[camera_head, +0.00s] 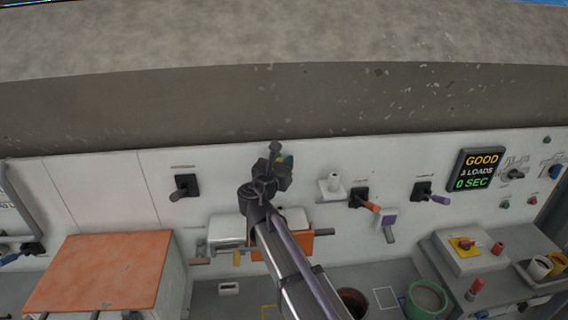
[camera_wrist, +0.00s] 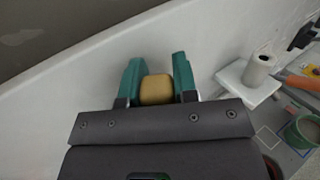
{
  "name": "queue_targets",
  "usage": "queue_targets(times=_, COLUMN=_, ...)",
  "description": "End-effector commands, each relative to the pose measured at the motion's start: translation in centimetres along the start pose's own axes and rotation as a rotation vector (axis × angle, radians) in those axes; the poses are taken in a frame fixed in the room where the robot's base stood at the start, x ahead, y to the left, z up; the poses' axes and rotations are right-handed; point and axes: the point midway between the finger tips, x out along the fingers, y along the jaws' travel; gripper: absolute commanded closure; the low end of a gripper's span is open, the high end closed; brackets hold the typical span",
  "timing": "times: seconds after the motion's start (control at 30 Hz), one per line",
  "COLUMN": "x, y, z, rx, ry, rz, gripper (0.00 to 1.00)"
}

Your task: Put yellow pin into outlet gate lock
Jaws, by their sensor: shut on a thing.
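My gripper (camera_wrist: 157,72) has teal fingers shut on the yellow pin (camera_wrist: 156,90), whose rounded block-like end shows between them in the wrist view. In the head view my gripper (camera_head: 285,162) is up near the top of the white panel, above a white box and an orange box. My arm and wrist hide the pin there. I cannot tell which fitting is the outlet gate lock; the boxes behind my arm are partly hidden.
A white box (camera_head: 227,229) and an orange box (camera_head: 298,245) sit on the panel. A white shelf with a roll (camera_head: 334,182), several levers and a display (camera_head: 476,168) are to the right. An orange-topped cabinet (camera_head: 100,270) stands left. Buckets (camera_head: 427,298) are below right.

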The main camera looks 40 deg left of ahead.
Motion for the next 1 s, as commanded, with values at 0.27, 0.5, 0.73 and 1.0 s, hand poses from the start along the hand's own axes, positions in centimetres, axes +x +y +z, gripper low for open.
queue_targets(times=0.27, x=0.0, y=0.0, z=-0.2, rx=0.0, ry=0.0, rz=0.0, gripper=0.98)
queue_targets(times=0.5, x=0.0, y=0.0, z=-2.4, rx=0.0, ry=0.0, rz=0.001, gripper=0.98)
queue_targets(times=0.73, x=0.0, y=0.0, z=-5.2, rx=0.0, ry=0.0, rz=0.001, gripper=0.98)
queue_targets(times=1.0, x=0.0, y=0.0, z=-5.8, rx=0.0, ry=0.0, rz=0.001, gripper=0.98)
